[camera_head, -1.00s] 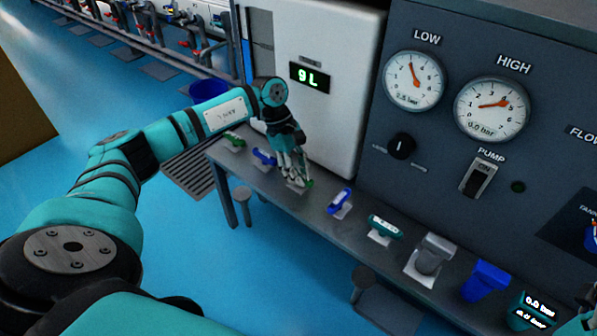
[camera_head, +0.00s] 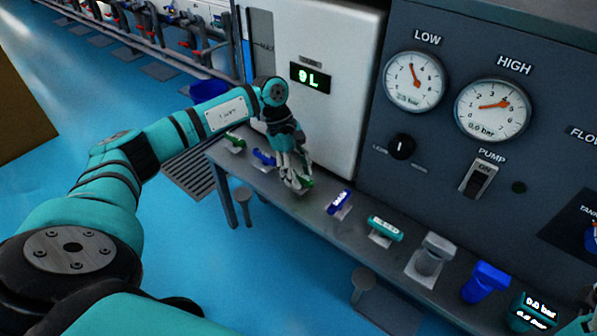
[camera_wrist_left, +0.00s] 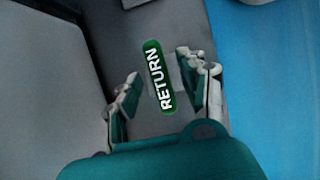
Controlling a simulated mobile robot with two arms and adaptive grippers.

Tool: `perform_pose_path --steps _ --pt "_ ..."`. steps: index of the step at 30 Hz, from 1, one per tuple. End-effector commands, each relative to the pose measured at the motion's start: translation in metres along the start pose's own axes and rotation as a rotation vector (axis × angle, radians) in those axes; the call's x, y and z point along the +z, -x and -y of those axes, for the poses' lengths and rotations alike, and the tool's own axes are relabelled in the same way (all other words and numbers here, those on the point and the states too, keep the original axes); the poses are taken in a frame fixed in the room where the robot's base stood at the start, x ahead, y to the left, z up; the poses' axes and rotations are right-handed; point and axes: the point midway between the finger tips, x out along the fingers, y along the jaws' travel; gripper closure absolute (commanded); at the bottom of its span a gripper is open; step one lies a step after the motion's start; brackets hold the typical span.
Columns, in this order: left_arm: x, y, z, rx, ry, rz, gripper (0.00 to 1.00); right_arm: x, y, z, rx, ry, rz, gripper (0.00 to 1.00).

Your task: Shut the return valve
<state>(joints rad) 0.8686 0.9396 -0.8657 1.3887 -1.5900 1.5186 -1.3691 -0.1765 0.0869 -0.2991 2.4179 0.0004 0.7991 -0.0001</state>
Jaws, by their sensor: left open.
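The return valve is a green handle (camera_wrist_left: 158,76) with white "RETURN" lettering. In the left wrist view it lies between the two fingers of my left gripper (camera_wrist_left: 158,92), with gaps on both sides. In the head view the return valve (camera_head: 306,182) shows only partly, behind the fingers of my left gripper (camera_head: 295,182). My left gripper points down at it and is open. Whether the fingers touch the valve cannot be told from the head view.
The valve stands on a narrow grey bench (camera_head: 322,212). A blue handle (camera_head: 264,157) and another green handle (camera_head: 235,141) are to its left. A blue handle (camera_head: 340,201) and a teal handle (camera_head: 384,228) are to its right. A white cabinet (camera_head: 325,120) rises behind.

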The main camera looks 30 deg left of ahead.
Motion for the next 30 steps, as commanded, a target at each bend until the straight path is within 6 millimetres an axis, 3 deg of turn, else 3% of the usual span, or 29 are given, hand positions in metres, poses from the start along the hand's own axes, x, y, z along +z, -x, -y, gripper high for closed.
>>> perform_pose_path --steps 5,12,18,30 --pt "0.000 0.023 -0.001 0.006 0.000 -0.001 0.58 0.000 0.000 0.000 0.002 0.000 -0.001 0.39" --pt "0.000 0.075 -0.001 0.005 0.000 -0.002 0.58 0.000 0.000 0.000 0.003 0.000 -0.002 0.39" --pt "-0.001 0.107 -0.001 0.004 0.001 -0.001 0.58 0.000 0.000 0.000 0.003 0.000 -0.002 0.39" --pt "-0.001 0.119 0.000 0.001 0.000 -0.001 0.58 0.000 0.000 0.000 0.003 0.000 -0.002 0.39"
